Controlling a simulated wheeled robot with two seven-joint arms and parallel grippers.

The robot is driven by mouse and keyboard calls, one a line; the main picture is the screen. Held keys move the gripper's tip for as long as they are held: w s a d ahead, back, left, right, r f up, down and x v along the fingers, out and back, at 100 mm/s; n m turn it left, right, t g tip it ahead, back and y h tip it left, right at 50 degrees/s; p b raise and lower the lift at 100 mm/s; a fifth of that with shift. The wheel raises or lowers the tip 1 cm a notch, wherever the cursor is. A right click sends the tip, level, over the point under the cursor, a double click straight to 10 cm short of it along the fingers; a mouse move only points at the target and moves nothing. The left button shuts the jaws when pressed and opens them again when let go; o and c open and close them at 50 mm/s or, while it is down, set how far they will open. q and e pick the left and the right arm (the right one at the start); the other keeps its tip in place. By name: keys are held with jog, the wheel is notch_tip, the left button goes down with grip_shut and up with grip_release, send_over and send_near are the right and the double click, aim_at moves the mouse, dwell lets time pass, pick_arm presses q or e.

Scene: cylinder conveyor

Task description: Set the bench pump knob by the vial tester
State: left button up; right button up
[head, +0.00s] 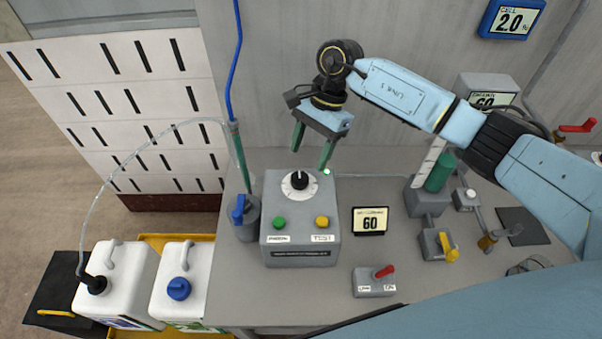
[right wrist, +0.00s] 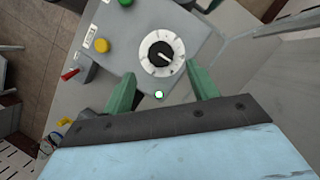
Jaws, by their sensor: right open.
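The pump control box (head: 300,230) is grey and stands on the bench. Its black knob (head: 299,180) sits on a white dial on the top face; the knob also shows in the right wrist view (right wrist: 161,54). A green button (head: 279,223) and a yellow button (head: 321,222) are in front of the knob. My right gripper (head: 312,160) is open and empty, with green fingers pointing down above and behind the knob. In the right wrist view the fingers (right wrist: 160,92) are apart, with the knob beyond the gap between them. My left gripper is not in view.
A small display reading 60 (head: 370,221) and a red-lever switch box (head: 375,281) stand right of the box. The vial tester (head: 432,195) appears to be the green-cylinder apparatus. White jugs (head: 120,280) stand front left.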

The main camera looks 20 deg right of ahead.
aim_at(301, 176)
jog(key=b+x, duration=0.1)
jog(key=x, duration=0.5)
jog(key=shift+a+f, duration=0.2)
jog(key=shift+f, duration=0.1)
jog(key=c, duration=1)
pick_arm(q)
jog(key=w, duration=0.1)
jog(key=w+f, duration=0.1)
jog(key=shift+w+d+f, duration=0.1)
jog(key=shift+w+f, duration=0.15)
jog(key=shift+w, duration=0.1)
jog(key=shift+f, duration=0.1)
